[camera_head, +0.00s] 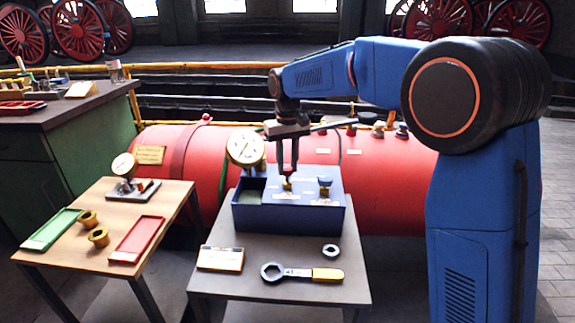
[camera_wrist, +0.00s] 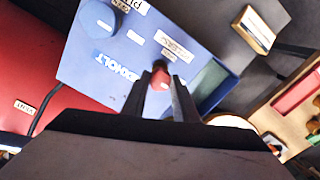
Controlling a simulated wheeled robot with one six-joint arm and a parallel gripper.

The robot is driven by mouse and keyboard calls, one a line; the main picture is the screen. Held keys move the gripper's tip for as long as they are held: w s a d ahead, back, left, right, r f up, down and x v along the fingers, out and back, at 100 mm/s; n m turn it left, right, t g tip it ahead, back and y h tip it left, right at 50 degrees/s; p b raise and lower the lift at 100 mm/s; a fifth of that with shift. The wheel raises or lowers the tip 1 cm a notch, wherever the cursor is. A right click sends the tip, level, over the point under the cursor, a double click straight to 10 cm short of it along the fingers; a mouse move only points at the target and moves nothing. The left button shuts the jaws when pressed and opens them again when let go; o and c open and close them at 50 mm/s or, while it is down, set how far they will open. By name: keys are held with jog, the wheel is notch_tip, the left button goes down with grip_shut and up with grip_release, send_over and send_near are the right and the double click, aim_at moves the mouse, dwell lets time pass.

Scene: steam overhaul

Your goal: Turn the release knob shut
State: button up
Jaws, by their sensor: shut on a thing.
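The blue test box (camera_head: 250,217) stands on the middle table, with a white label beside each of its two knobs. My gripper (camera_head: 287,178) points straight down on the box top. In the wrist view my gripper (camera_wrist: 161,83) has its two fingers either side of a small red knob (camera_wrist: 160,75), apparently the release knob, and is shut on it. The fingers hide part of this knob, and I cannot read its setting. A larger blue knob (camera_head: 325,186) stands to the right on the same top; it also shows in the wrist view (camera_wrist: 97,18).
A round dial gauge (camera_head: 246,148) stands at the box's back left. A wrench (camera_head: 300,273), a ring (camera_head: 331,251) and a small card block (camera_head: 220,258) lie on the table in front. A red boiler (camera_head: 390,165) lies close behind. A wooden side table (camera_head: 75,260) is at left.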

aim_at(288, 168)
jog(key=o, duration=1.1)
jog(key=shift+c, duration=0.2)
notch_tip(288, 168, up, 18)
jog(key=shift+f, duration=0.25)
jog(key=shift+d, duration=0.1)
